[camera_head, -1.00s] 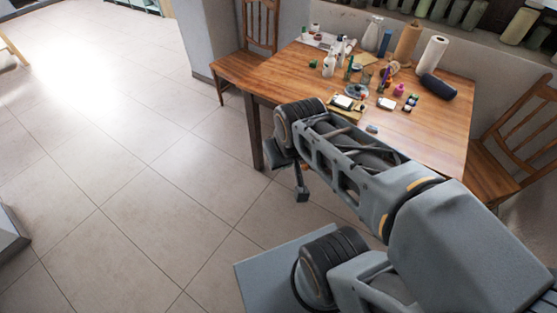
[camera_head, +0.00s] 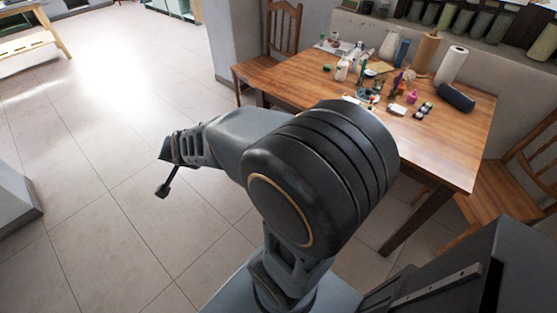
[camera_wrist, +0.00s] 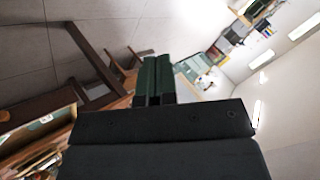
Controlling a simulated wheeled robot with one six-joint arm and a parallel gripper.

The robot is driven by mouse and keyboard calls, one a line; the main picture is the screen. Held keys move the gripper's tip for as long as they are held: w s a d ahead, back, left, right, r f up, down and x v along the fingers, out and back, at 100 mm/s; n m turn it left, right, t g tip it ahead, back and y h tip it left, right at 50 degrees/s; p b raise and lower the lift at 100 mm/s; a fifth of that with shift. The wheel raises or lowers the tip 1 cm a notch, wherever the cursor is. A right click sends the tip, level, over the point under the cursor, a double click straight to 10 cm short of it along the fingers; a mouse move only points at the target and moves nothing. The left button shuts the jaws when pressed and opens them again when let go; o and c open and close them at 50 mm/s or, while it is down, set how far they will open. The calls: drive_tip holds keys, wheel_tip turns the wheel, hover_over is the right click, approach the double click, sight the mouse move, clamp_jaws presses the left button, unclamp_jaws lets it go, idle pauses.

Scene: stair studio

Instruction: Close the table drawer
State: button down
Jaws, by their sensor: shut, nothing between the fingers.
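The wooden table (camera_head: 455,145) stands at the right in the head view. My arm hides much of its near side, and no drawer shows there. In the wrist view, a wooden drawer (camera_wrist: 38,130) appears at the lower left, cut off by the frame edge. It looks open, with several small things inside. My gripper (camera_wrist: 154,66) points away from the wrist camera, its two dark fingers together and empty. It is to the right of the drawer in that view and does not visibly touch it.
Bottles, paints and paper rolls crowd the back of the tabletop. A wooden chair (camera_head: 283,40) stands behind the table and another chair (camera_head: 510,190) at its right. The tiled floor (camera_head: 110,120) to the left is clear.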

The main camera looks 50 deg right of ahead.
drive_tip(key=w+d+f+m+t+h+b, duration=0.1)
drive_tip(key=w+d+f+m+h+b, duration=0.35)
drive_tip(key=d+f+m, duration=0.5)
drive_tip(key=s+d+f+m+g+h+b, duration=0.8)
drive_tip(key=s+d+f+m+g+h, duration=0.25)
drive_tip(key=d+f+m+h, duration=0.4)
drive_tip(key=d+m+y, duration=0.1)
drive_tip(key=d, duration=1.2)
drive_tip(key=shift+s+d+r+m, duration=0.15)
drive_tip(key=shift+s+d+m, duration=0.05)
drive_tip(key=shift+d+m, duration=0.1)
